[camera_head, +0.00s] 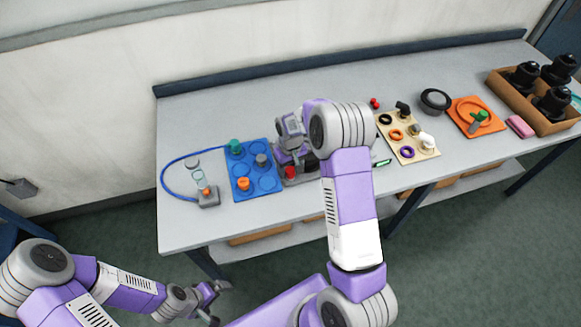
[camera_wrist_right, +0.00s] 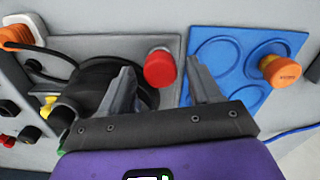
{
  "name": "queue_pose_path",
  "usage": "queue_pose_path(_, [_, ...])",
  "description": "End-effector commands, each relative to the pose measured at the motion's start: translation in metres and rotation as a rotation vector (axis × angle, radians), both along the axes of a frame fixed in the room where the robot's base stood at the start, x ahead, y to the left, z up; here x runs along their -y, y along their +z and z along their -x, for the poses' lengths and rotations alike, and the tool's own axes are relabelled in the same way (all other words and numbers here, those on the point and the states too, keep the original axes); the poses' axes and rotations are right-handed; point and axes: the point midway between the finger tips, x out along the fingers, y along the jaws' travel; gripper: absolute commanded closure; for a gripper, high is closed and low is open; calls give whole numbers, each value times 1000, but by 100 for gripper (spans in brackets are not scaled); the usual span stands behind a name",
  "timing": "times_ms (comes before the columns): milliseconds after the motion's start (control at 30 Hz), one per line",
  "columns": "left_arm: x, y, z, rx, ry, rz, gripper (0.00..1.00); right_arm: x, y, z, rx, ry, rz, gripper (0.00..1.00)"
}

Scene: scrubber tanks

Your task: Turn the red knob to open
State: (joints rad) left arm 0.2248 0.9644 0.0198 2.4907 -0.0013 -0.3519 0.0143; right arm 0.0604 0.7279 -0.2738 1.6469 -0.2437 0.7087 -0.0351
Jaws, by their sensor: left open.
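The red knob (camera_head: 290,172) sticks up from a grey panel beside the blue board. In the right wrist view the red knob (camera_wrist_right: 160,69) stands between and slightly beyond the fingertips, with a gap visible on each side. My right gripper (camera_wrist_right: 160,64) is open and empty, facing the panel. In the head view my right arm hides part of the panel. My left gripper (camera_head: 217,295) is open and empty, low in front of the table, far from the knob.
The blue board (camera_head: 254,168) holds an orange-capped piece (camera_head: 243,184) and a green one (camera_head: 235,146). A black round part (camera_wrist_right: 98,85) lies left of the knob in the wrist view. A beige board (camera_head: 421,150) with rings stands to the right.

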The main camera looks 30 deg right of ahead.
Motion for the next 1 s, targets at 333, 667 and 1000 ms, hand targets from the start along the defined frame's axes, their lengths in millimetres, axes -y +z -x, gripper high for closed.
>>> queue_pose_path(333, [0,0,0,0,0,0,0,0,4,-1,2,-2,0,35])
queue_pose_path(667, [0,3,0,0,0,0,0,0,57,-1,5,-1,0,35])
queue_pose_path(1000, [0,4,0,0,0,0,0,0,76,0,0,-1,0,35])
